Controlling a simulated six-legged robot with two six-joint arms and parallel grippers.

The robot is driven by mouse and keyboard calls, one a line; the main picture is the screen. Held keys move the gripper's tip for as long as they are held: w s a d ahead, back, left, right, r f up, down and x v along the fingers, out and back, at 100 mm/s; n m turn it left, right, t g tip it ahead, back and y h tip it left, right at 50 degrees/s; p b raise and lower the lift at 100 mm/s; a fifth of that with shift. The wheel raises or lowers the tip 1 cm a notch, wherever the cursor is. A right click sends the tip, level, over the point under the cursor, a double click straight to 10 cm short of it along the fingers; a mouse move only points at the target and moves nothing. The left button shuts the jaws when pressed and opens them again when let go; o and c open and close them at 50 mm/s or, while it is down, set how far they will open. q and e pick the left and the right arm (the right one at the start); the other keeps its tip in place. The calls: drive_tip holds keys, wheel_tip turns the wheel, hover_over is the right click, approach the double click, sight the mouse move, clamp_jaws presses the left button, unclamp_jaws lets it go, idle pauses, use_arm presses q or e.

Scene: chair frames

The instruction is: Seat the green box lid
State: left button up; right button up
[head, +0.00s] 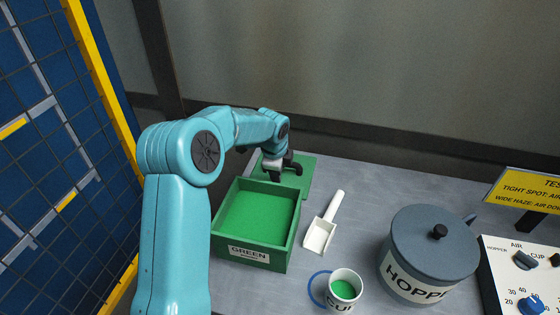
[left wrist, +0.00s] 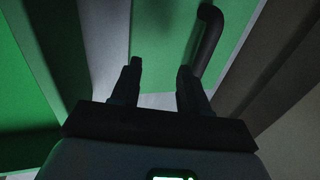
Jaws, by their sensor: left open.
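The open green box (head: 280,258), labelled GREEN, stands on the table with green contents inside. The green lid (head: 306,175) is a flat plate behind the box, off it; it also shows in the left wrist view (left wrist: 160,40). My left gripper (head: 280,172) is just behind the box's far wall, over the lid. In the left wrist view its fingers (left wrist: 157,82) are apart, with nothing clearly between them. A dark curved handle (left wrist: 208,38) on the lid rises close to the right-hand finger; whether they touch I cannot tell. My right gripper is not in view.
A white scoop (head: 320,233) lies right of the box. A cup (head: 345,283) with green contents stands at the front, and a lidded grey hopper (head: 430,250) at the right. A control panel (head: 525,275) is at the far right. Blue fencing (head: 50,170) borders the left.

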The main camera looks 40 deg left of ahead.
use_arm(q)
drive_tip(key=w+a+p, duration=0.1)
drive_tip(key=w+p, duration=0.1)
drive_tip(key=w+a+p, duration=0.1)
drive_tip(key=w+p, duration=0.1)
drive_tip(key=w+a+p, duration=0.2)
drive_tip(key=shift+w+r, duration=0.1)
drive_tip(key=shift+r, duration=0.15)
wheel_tip(320, 180, down, 4)
drive_tip(key=b, duration=0.3)
drive_tip(key=shift+r, duration=0.2)
drive_tip(key=c, duration=0.3)
drive_tip(key=shift+w, duration=0.1)
drive_tip(key=c, duration=0.5)
clamp_jaws()
drive_tip(key=shift+s+r+p, duration=0.2)
drive_tip(key=shift+r+p, duration=0.1)
drive_tip(key=shift+w+r+p, duration=0.2)
drive_tip(key=shift+r+p, duration=0.2)
drive_tip(key=shift+r, duration=0.1)
drive_tip(key=shift+s+r+p, duration=0.15)
drive_tip(key=shift+r+p, duration=0.15)
drive_tip(key=shift+r, duration=0.3)
drive_tip(key=shift+r+p, duration=0.4)
drive_tip(key=shift+r, duration=0.2)
drive_tip(key=shift+r+p, duration=0.45)
drive_tip(key=shift+r, duration=0.35)
